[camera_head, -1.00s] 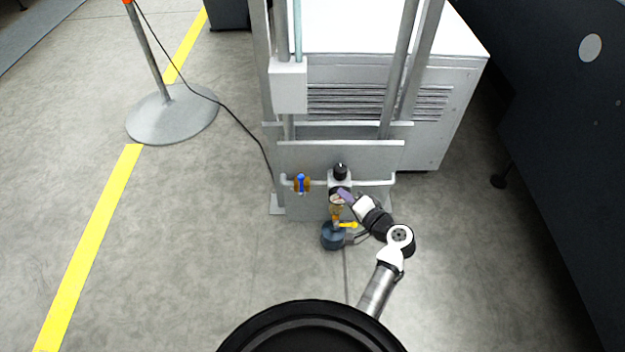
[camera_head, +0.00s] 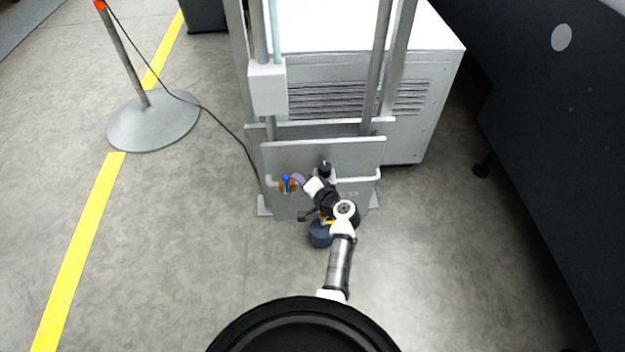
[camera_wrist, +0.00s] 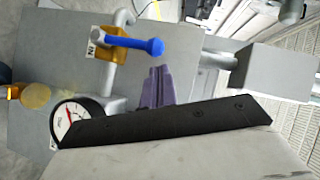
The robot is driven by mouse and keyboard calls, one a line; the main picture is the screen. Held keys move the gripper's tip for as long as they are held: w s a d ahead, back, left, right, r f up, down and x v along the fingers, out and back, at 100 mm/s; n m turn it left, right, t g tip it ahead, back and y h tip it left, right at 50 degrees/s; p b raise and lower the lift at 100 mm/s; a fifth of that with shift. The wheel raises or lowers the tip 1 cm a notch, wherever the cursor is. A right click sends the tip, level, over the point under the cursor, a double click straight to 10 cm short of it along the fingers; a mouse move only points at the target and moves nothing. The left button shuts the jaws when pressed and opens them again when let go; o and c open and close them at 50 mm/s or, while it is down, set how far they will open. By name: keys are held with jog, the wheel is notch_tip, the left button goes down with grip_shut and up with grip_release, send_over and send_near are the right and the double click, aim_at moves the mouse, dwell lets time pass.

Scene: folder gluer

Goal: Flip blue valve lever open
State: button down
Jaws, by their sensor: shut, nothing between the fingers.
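The blue valve lever (camera_head: 287,182) sits on a brass-coloured valve body (camera_head: 291,189) at the left of the pipe run on the grey panel. In the wrist view the blue lever (camera_wrist: 146,45) is a bar with a rounded knob, across the yellow-brown valve body (camera_wrist: 112,52). My gripper (camera_head: 298,180) is just right of the valve in the head view. In the wrist view its purple fingers (camera_wrist: 158,75) are shut and empty, close to the lever's knob. I cannot tell whether they touch it.
A pressure gauge (camera_wrist: 72,118) and an "IN" label (camera_wrist: 92,42) show in the wrist view. A black-topped regulator (camera_head: 325,170) stands behind my wrist. A dark blue round bowl (camera_head: 320,236) hangs below. A post base (camera_head: 153,120) stands at left on open floor.

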jog(key=shift+a+f, duration=0.2)
jog(key=shift+a, duration=0.25)
jog(key=shift+a+r, duration=0.1)
